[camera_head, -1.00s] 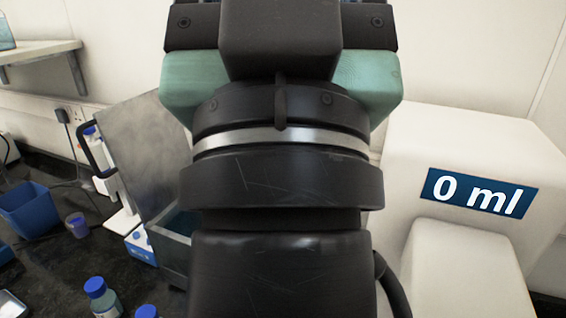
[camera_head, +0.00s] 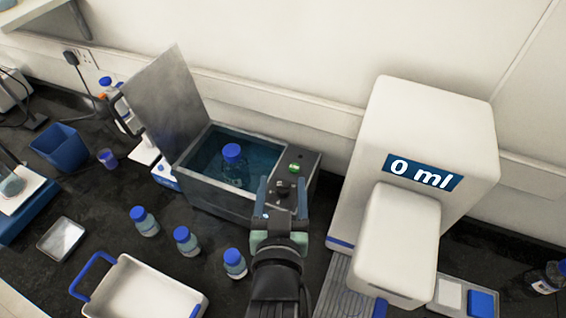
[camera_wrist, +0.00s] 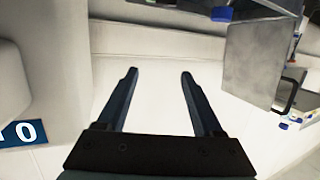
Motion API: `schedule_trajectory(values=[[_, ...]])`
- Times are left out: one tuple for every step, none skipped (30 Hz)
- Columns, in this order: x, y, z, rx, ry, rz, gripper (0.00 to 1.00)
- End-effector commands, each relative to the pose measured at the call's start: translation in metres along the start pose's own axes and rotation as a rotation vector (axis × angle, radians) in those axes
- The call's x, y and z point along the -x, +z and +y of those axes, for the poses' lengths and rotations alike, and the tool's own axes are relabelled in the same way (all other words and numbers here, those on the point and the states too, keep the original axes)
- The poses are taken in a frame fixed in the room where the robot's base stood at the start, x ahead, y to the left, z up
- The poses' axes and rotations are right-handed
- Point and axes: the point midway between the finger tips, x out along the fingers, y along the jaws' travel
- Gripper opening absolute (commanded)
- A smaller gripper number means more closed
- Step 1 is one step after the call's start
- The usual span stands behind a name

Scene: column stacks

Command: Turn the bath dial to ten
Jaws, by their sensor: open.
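The bath (camera_head: 215,200) is a grey metal box with its lid (camera_head: 160,100) raised at the left. A blue-capped bottle (camera_head: 232,165) stands in its water. A small green display (camera_head: 294,168) shows on the dark panel at its right end; I cannot read it. My gripper (camera_head: 282,184) shows in front of this panel, and I cannot make out the dial apart from it. In the wrist view my gripper (camera_wrist: 158,72) is open and empty, with the pale wall beyond the fingers. The bath's lid (camera_wrist: 260,62) shows there at upper right.
A white dispenser (camera_head: 400,250) reading "0 ml" stands close at the right. Several blue-capped bottles (camera_head: 185,242) and a white tray with blue handles (camera_head: 135,290) are at the front left. A blue bin (camera_head: 58,146) stands farther left.

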Motion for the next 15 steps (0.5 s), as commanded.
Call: schedule_trajectory(values=[[0.011, 0.013, -0.001, 0.001, 0.001, -0.062, 0.68], [0.016, 0.023, -0.001, 0.001, 0.002, -0.088, 0.68], [0.021, 0.035, -0.001, 0.001, 0.002, -0.118, 0.68], [0.025, 0.043, -0.002, 0.001, 0.003, -0.136, 0.68], [0.028, 0.049, -0.002, 0.001, 0.003, -0.151, 0.68], [0.032, 0.056, -0.002, 0.001, 0.003, -0.168, 0.68], [0.034, 0.060, -0.002, 0.001, 0.003, -0.177, 0.68], [0.035, 0.062, -0.002, 0.001, 0.004, -0.183, 0.68], [0.032, 0.063, -0.002, 0.001, 0.004, -0.176, 0.68], [0.030, 0.062, -0.002, 0.001, 0.004, -0.175, 0.68], [0.029, 0.062, -0.002, 0.001, 0.004, -0.174, 0.68], [0.026, 0.063, -0.002, 0.001, 0.004, -0.175, 0.68], [0.024, 0.063, -0.002, 0.001, 0.004, -0.175, 0.68], [0.020, 0.063, -0.002, 0.001, 0.004, -0.174, 0.68], [0.016, 0.064, -0.002, 0.001, 0.004, -0.175, 0.68]])
